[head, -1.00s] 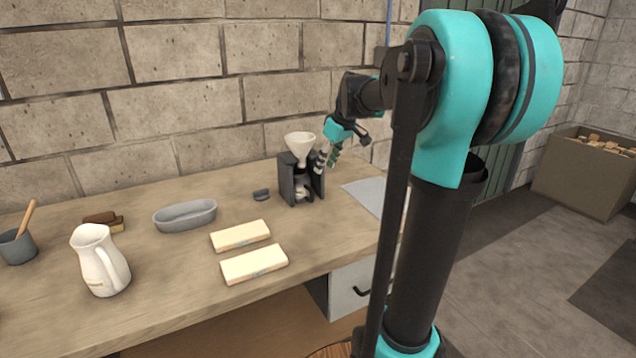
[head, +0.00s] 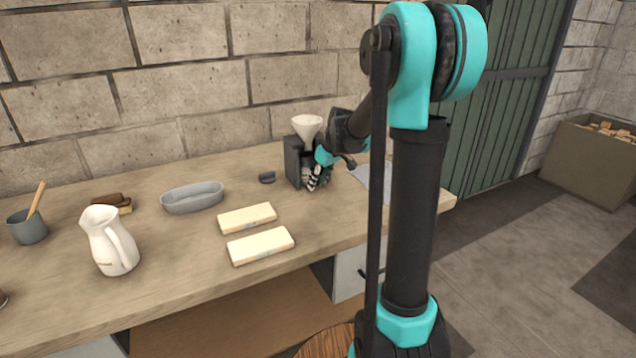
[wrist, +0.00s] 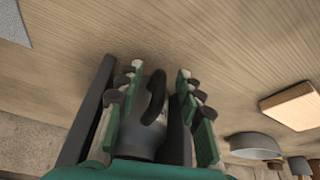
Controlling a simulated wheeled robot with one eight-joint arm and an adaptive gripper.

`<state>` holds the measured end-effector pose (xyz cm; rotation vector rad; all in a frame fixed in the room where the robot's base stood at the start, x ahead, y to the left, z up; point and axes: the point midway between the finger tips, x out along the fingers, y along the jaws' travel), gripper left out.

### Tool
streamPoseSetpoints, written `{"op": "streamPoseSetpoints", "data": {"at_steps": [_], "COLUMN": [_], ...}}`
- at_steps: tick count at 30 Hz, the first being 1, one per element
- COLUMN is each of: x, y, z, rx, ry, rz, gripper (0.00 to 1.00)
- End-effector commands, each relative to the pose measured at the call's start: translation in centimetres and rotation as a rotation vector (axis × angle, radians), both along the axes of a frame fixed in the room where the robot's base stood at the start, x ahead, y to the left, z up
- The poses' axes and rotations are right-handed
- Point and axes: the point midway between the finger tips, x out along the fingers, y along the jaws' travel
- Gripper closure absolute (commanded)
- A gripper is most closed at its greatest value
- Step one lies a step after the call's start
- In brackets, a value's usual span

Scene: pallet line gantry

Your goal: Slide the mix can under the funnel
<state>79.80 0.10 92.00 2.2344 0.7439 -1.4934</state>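The white funnel (head: 307,128) sits on top of a dark upright stand (head: 293,160) at the back of the bench. The mix can (wrist: 142,138) shows in the wrist view as a grey body with a dark curved handle (wrist: 154,98), between the stand's two dark side walls. My gripper (head: 316,178) is low at the stand's open front. In the wrist view its green fingers (wrist: 160,95) are apart, one row on each side of the handle, with a gap visible on the right. In the head view my gripper hides most of the can.
A grey sheet (head: 375,180) lies right of the stand. A small dark piece (head: 267,177), a grey oval dish (head: 192,196) and two cream blocks (head: 247,218) lie to the left. A white jug (head: 110,240) stands further left. The bench between the blocks and stand is clear.

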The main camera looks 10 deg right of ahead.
Motion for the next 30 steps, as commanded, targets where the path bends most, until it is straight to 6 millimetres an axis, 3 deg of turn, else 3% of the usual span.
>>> {"op": "streamPoseSetpoints", "data": {"at_steps": [12,21,26,27,30], "x": [0.20,0.19,0.19,0.19,0.18], "y": [0.16,0.14,0.14,0.14,0.14], "z": [-0.56,-0.54,-0.54,-0.54,-0.53], "rx": [0.000,0.000,0.000,0.000,0.000], "ry": [0.000,0.000,0.000,0.000,0.000], "rz": [0.000,0.000,0.000,0.000,0.000], "gripper": [0.63,1.00,1.00,0.86,0.74]}}
